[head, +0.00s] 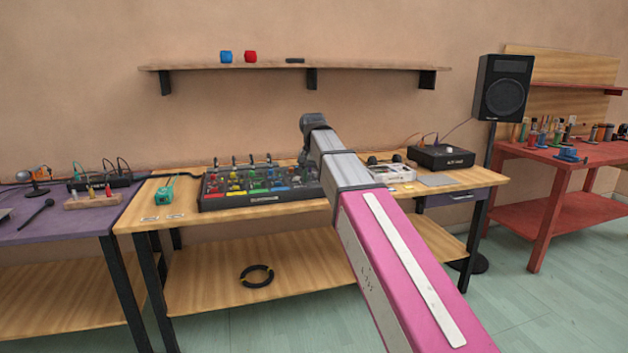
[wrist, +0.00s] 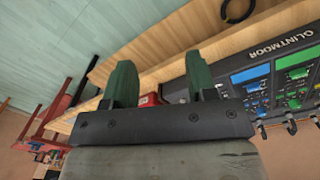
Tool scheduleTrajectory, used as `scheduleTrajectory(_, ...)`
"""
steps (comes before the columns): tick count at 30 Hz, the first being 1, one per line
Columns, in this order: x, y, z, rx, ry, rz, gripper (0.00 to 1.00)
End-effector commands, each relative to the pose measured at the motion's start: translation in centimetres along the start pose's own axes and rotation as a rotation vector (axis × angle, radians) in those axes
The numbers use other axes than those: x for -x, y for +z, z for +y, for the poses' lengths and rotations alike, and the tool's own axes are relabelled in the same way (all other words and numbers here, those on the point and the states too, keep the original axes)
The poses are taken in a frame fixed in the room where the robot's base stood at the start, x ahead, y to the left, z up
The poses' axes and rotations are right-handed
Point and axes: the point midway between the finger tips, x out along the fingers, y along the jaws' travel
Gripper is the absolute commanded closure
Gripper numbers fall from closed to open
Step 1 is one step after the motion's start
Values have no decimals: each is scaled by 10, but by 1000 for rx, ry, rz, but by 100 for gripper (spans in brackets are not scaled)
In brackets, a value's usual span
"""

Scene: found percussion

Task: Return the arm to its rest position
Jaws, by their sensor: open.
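My arm, pink and grey, reaches out over the middle wooden workbench (head: 300,220) in the head view. Its far end is beside the right end of the black mixer (head: 262,196) with its colored blocks. The fingers are hidden behind the arm in the head view. In the wrist view, my gripper (wrist: 160,85) has two green fingers spread apart, with nothing held between them. A small red thing (wrist: 149,100) shows behind the fingers, apart from them as far as I can tell. The mixer's labelled face (wrist: 285,75) lies to the right in the wrist view.
A wall shelf (head: 360,68) holds a blue and a red object. A black box (head: 440,156) and a white device (head: 391,171) sit right of my arm. A speaker (head: 502,87) stands behind. A green tape measure (head: 164,194) lies left. A black ring (head: 257,283) lies on the lower shelf.

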Motion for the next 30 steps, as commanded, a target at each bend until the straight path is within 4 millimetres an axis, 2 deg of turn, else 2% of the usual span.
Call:
scheduleTrajectory(8,-43,3,17,13,-2,-3,48)
scheduleTrajectory(14,-91,8,37,30,-5,-4,48)
scheduleTrajectory(23,-200,33,86,70,-16,-5,48)
scheduleTrajectory(30,-279,67,127,102,-25,-3,48)
